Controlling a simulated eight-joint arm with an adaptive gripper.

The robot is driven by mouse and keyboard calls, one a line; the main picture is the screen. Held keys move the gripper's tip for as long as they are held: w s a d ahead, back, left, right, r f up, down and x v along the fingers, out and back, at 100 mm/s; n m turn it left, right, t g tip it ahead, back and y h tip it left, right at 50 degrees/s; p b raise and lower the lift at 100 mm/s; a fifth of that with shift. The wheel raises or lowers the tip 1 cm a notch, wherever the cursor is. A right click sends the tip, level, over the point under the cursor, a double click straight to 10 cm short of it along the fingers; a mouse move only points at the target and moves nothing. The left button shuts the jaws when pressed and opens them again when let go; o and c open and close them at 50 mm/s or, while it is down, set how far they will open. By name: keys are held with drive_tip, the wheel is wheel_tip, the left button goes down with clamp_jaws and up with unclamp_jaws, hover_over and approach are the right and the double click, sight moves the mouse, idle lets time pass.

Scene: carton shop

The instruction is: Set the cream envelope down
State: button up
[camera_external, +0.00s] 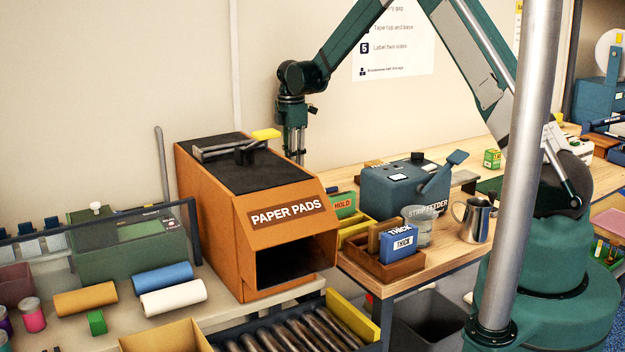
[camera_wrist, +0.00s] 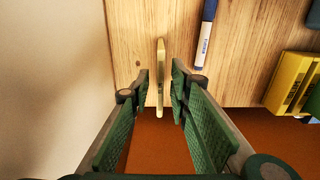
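The cream envelope (camera_wrist: 160,72) shows edge-on in the wrist view as a thin upright strip over the wooden bench top. My gripper (camera_wrist: 160,88) has its two green-padded fingers on either side of it, with a narrow gap visible on both sides. The fingers are open and do not appear to touch it. Whether its lower edge rests on the wood is hard to tell.
The orange paper pads box (camera_external: 215,215) stands just in front of my gripper; its orange surface also shows in the wrist view (camera_wrist: 155,150). A blue-and-white marker (camera_wrist: 205,35) lies to the right of the envelope. A yellow holder (camera_wrist: 290,82) stands farther right. A wall is close on the left.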

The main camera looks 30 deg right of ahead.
wheel_tip(320, 180, up, 12)
idle(0.7)
drive_tip(key=shift+r, duration=0.1)
idle(0.4)
drive_tip(key=s+d+r+m+t, duration=0.15)
drive_tip(key=s+r+m, duration=0.25)
drive_tip(key=s+r, duration=0.7)
drive_tip(key=s+d+r+m+t, duration=0.15)
drive_tip(key=s+r+m, duration=0.5)
drive_tip(key=s, duration=0.65)
drive_tip(key=s+d+f+m+t, duration=0.1)
drive_tip(key=s+m+t, duration=0.3)
drive_tip(key=s, duration=2.3)
drive_tip(key=m, duration=0.3)
drive_tip(key=shift+f, duration=0.35)
drive_tip(key=shift+s+m+b, duration=0.1)
drive_tip(key=shift+m+b, duration=0.15)
drive_tip(key=shift+b, duration=0.05)
